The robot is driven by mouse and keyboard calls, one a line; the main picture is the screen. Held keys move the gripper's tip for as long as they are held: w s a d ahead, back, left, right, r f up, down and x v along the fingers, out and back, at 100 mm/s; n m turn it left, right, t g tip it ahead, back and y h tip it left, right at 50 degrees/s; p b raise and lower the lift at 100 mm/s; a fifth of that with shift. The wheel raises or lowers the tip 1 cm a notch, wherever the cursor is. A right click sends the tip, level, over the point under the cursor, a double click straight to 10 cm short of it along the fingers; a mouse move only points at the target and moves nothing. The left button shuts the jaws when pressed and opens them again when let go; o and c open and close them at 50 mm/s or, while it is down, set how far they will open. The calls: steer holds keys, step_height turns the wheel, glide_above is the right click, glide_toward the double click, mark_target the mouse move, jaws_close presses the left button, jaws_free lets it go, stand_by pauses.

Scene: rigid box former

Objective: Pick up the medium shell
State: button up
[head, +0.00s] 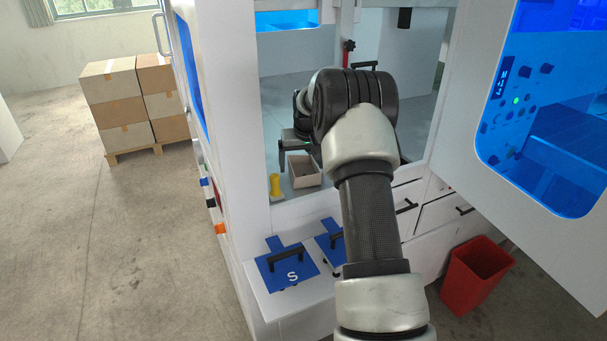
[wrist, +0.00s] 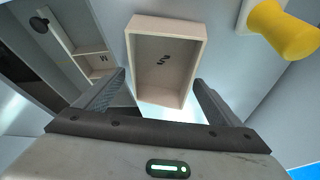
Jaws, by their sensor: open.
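An open, pale box-like shell (wrist: 143,24) lies in the middle of the wrist view, its open side facing the camera. A dark mark inside it looks turned, and I cannot read it surely. It also shows in the head view (head: 304,180), inside the machine opening. A second pale box-like part (wrist: 91,69) at the left of the wrist view bears a mark like an M. My gripper (wrist: 160,77) is open and empty. Its fingers appear on either side of the central shell's lower end; contact cannot be told. In the head view my arm hides part of the scene.
A yellow knob (wrist: 285,32) stands right beside the central shell; it also shows in the head view (head: 275,186). Blue handled plates, one marked S (head: 291,277), lie on the front ledge. A red bin (head: 473,275) and open door (head: 545,150) are at right.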

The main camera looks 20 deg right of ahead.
steer(key=shift+r, duration=0.1)
steer(key=c, duration=1.1)
steer(key=shift+c, duration=0.2)
